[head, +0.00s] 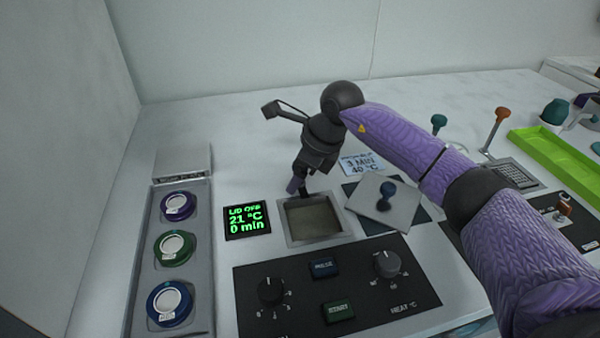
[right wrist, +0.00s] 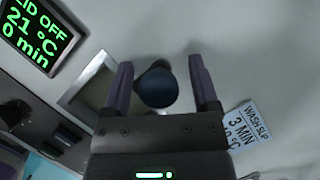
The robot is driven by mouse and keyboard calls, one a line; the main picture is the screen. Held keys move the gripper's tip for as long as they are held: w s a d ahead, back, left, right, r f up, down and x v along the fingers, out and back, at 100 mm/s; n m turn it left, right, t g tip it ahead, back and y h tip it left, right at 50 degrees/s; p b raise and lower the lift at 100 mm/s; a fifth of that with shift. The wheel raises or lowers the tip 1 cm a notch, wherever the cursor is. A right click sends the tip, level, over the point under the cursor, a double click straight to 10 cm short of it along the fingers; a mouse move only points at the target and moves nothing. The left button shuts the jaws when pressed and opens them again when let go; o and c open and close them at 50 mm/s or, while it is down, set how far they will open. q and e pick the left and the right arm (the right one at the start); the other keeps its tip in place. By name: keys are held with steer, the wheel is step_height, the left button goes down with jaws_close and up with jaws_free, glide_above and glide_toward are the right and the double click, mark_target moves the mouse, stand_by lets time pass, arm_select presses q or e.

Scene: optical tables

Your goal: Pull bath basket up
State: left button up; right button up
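The bath is a square metal-rimmed opening (head: 313,240) in the white bench, with a dull brown inside. My right gripper (head: 298,184) is low over the bath's back edge, pointing down. In the right wrist view its two purple fingers are open, one on each side of a dark blue round knob (right wrist: 157,86), with a gap on both sides. The knob stands at the bath's edge and seems to top the basket's handle; the basket itself is not clearly seen. The lid (head: 372,207), a grey plate with a blue knob, lies right of the bath. My left gripper is out of view.
A display (head: 247,220) reads lid off, 21 °C, 0 min. A dark control panel (head: 335,290) with knobs and buttons lies in front. A tray of several round jars (head: 172,248) is at left. A label (head: 361,165) reads 3 min, 40 °C.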

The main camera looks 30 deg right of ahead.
steer(key=c, duration=0.7)
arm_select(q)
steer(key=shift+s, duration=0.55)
arm_select(e)
jaws_close()
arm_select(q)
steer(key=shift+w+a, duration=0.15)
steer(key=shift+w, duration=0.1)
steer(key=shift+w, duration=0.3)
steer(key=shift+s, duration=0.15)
